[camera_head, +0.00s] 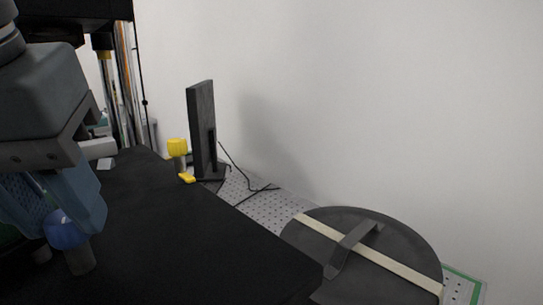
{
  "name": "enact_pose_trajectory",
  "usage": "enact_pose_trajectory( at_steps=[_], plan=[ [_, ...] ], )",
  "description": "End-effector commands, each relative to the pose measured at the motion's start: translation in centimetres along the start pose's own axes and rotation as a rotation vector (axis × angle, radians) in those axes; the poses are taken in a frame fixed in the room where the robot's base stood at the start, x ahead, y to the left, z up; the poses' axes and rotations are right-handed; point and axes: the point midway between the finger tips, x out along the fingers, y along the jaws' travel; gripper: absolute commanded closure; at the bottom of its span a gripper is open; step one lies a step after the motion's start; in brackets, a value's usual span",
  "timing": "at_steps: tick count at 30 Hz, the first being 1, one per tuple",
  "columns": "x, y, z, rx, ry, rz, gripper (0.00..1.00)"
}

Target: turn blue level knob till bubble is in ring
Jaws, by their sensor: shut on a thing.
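My gripper (72,212) is at the left edge, pointing down, with its blue fingers around the top of a round blue knob (66,234). The jaws are shut on this knob. The knob sits on a short grey post at the lower left, and its upper part is partly hidden by the fingers. The level's bubble and ring cannot be made out in this view.
A large black surface (190,240) fills the lower middle and is bare there. Behind it stand a yellow knob (178,148) and a dark upright panel (202,125). A round dark cover (400,242) with a handle lies on the perforated plate (272,202) at right.

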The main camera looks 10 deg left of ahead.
Motion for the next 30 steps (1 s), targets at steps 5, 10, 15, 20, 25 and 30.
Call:
enact_pose_trajectory(
  at_steps=[5,10,15,20,25,30],
  plan=[
    [-0.28,-0.05,-0.16,0.099,0.0,0.047,0.98],
    [-0.21,-0.14,-0.13,0.192,0.001,0.084,0.98],
    [-0.13,-0.18,-0.13,0.27,0.001,0.116,0.98],
    [-0.04,-0.23,-0.09,0.32,0.0,0.134,0.98],
    [0.0,-0.29,-0.05,0.344,-0.001,0.141,0.98],
    [0.03,-0.31,-0.03,0.347,-0.001,0.142,0.98]
  ],
)
